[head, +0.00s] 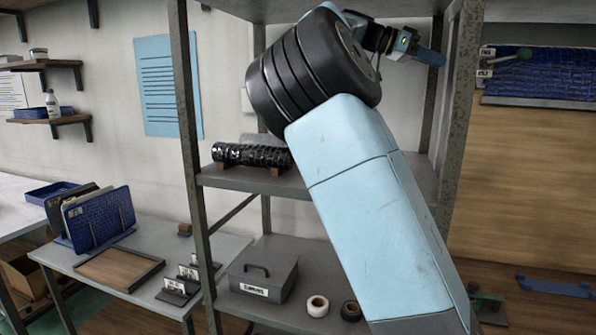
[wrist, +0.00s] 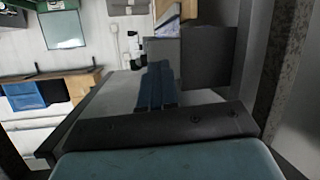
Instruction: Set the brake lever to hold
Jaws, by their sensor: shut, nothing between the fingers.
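A blue textured panel (head: 530,82) is at the upper right in the head view, to the right of a shelf post. The fingers also show in the wrist view (wrist: 156,86). The lever is not recognisable in the wrist view.
Metal shelving (head: 190,170) surrounds my arm, with its right post (head: 459,120) between my gripper and the panel. A black ribbed roller (head: 250,155) lies on the middle shelf. A grey toolbox (head: 262,275) stands lower. A side table (head: 75,262) holds trays at the left.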

